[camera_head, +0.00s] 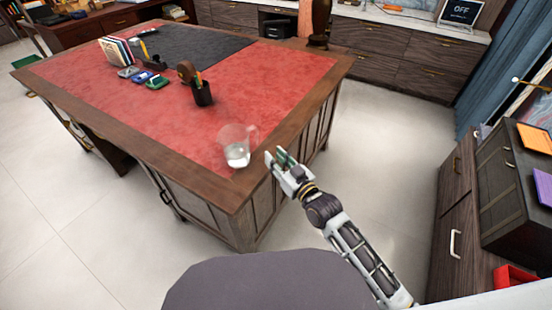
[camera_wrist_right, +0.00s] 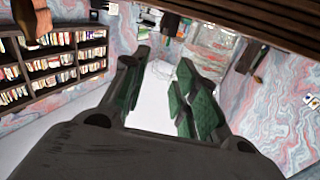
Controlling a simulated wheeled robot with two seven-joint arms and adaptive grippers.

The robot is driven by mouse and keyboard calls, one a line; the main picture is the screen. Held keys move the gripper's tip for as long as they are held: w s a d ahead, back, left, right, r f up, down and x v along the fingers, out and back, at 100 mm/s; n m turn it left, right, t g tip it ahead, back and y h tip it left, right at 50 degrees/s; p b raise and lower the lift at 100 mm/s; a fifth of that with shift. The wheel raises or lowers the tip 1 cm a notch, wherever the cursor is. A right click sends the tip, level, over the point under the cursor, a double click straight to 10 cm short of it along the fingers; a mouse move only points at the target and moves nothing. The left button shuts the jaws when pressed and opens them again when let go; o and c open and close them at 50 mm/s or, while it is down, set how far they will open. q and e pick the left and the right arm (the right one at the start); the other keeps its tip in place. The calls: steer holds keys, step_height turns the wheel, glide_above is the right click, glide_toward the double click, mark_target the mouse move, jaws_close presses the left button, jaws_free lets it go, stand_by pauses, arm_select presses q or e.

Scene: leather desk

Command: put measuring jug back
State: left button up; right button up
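The measuring jug (camera_head: 237,147), clear with a handle on its right side, stands upright on the red leather desk top (camera_head: 215,120), near the desk's front right corner. My right gripper (camera_head: 276,157) is just right of the jug in the head view, by the desk's edge and apart from the jug. In the right wrist view its two dark green fingers (camera_wrist_right: 162,92) are spread, with nothing clearly held between them. My left gripper is not in view.
A black pen cup (camera_head: 203,94), a stapler-like dark item (camera_head: 154,63) and upright books (camera_head: 116,51) stand farther back on the desk. A dark cabinet (camera_head: 510,195) stands at the right. Pale floor (camera_head: 390,170) lies open between desk and cabinets.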

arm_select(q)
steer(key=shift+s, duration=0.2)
arm_select(e)
steer(key=shift+f, duration=0.1)
steer(key=s+d+f+m+g+h, duration=0.15)
steer(key=d+f, duration=0.25)
steer(key=f, duration=0.6)
steer(key=s+d+f+g+h, duration=0.3)
steer(key=f, duration=0.8)
steer(key=s+d+f+m+g+h, duration=0.1)
steer(key=s+d+f+g+h, duration=0.2)
steer(key=f, duration=0.7)
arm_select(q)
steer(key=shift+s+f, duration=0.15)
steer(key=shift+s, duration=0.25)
arm_select(e)
steer(key=s+d+f+g, duration=0.2)
steer(key=s+d+f, duration=0.2)
steer(key=s+f, duration=0.7)
steer(key=s+d+f+g+h, duration=0.1)
steer(key=s+d+f+g, duration=0.2)
steer(key=s+f, duration=0.9)
steer(key=shift+d+f+g, duration=0.15)
steer(key=shift+d+g, duration=0.2)
steer(key=shift+d, duration=0.75)
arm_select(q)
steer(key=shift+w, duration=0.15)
arm_select(e)
steer(key=shift+m, duration=0.25)
